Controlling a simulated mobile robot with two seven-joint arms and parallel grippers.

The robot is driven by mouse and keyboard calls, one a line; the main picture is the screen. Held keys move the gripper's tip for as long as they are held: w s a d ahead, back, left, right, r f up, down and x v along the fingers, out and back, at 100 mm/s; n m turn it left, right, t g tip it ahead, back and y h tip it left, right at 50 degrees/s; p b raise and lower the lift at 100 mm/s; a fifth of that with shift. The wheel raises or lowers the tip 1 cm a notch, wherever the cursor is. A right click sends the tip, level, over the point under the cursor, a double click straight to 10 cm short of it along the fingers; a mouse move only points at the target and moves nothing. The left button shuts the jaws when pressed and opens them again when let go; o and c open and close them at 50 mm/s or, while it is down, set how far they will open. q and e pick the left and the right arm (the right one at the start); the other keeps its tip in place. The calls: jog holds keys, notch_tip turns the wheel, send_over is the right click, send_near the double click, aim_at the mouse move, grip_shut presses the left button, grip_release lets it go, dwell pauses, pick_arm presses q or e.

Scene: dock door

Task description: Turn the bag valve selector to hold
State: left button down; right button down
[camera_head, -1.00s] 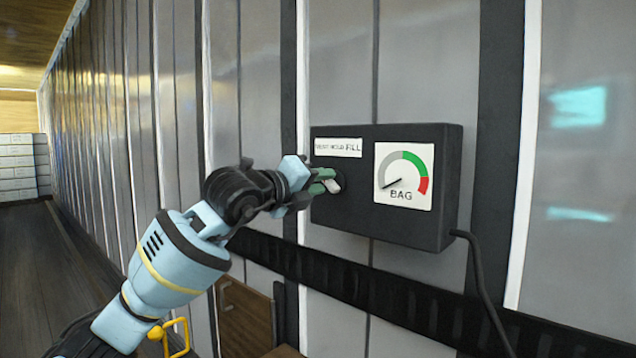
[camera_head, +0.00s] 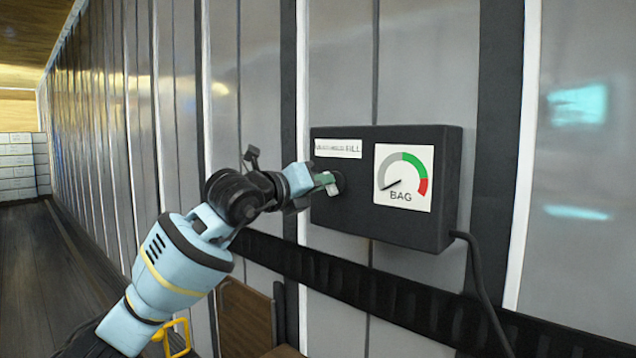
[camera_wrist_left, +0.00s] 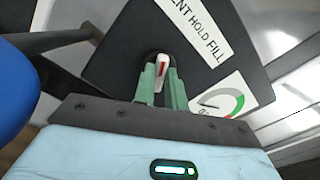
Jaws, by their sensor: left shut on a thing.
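The black bag valve box (camera_head: 420,235) is fixed on the wall, with a label strip (camera_head: 338,149) at its upper left. In the left wrist view the label (camera_wrist_left: 196,27) reads HOLD and FILL, with its first word cut off. The selector (camera_wrist_left: 161,72) is a white lever with a red mark, below the label. My left gripper (camera_head: 330,183) is at the selector; its green fingers (camera_wrist_left: 160,84) are shut on the lever from both sides. In the head view the fingers hide most of the lever. My right gripper is in neither view.
A BAG gauge (camera_head: 403,178) with grey, green and red bands sits right of the selector; its needle points to the lower left, in the grey. A black cable (camera_head: 480,275) hangs from the box. A dark rail (camera_head: 350,283) runs along the wall below.

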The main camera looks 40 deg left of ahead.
pick_arm(q)
jog(key=m+p, duration=0.1)
jog(key=m, duration=0.4)
jog(key=shift+d+m, duration=0.1)
jog(key=shift+m, duration=0.3)
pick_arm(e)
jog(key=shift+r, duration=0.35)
pick_arm(q)
jog(key=shift+m, duration=0.3)
jog(key=c, duration=1.4)
grip_release()
jog(key=shift+c, duration=0.2)
jog(key=shift+s, duration=0.1)
